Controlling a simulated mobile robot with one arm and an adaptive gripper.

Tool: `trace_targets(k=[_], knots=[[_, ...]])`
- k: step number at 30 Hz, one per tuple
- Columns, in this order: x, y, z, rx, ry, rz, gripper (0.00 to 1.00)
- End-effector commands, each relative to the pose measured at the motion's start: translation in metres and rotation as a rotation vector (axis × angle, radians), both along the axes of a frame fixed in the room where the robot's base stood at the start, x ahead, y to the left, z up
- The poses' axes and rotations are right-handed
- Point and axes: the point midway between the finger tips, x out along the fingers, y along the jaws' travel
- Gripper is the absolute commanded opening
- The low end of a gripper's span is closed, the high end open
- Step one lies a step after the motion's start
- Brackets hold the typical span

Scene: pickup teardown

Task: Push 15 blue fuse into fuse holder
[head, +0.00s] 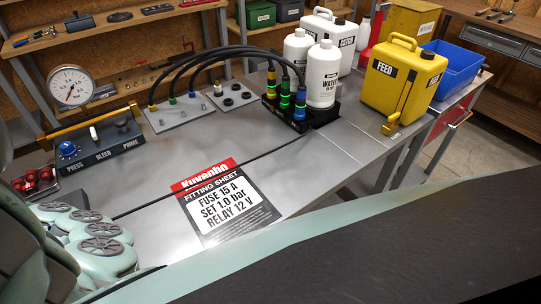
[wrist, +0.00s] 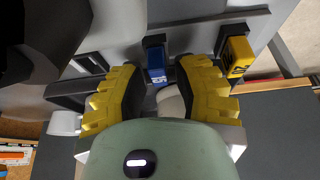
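A blue fuse (wrist: 155,60) with small light lettering shows in the wrist view, ahead of and between my fingers. Its top end meets a dark fitting; I cannot tell whether that is the fuse holder or how deep the fuse sits. My gripper (wrist: 157,80) has two yellow ribbed finger pads, spread wide with a gap between them. Neither pad appears to touch the blue fuse. A yellow fuse-like block (wrist: 237,54) with dark marking is just right of the right finger. Neither the gripper nor the fuse can be made out in the head view.
In the head view, a fitting sheet (head: 229,203) on the grey bench reads "FUSE 15 A". A control box (head: 100,147) with a gauge, hoses, white bottles (head: 323,75), a yellow FEED can (head: 402,78) and a blue bin (head: 455,71) stand behind. Dark bars (wrist: 210,19) flank the wrist view's fuses.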

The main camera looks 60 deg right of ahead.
Motion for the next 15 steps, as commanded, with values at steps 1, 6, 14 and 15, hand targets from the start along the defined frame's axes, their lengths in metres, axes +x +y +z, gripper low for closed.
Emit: trace_targets(k=[1,6,14,15], knots=[[-0.0001,0.0,0.0,0.0,0.0,0.0,0.22],[0.0,-0.0001,0.0,0.0,0.0,-0.001,0.05],[0.0001,-0.0003,-0.0001,0.0,0.0,-0.001,0.0],[0.0,-0.0003,-0.0001,0.0,0.0,-0.001,0.0]])
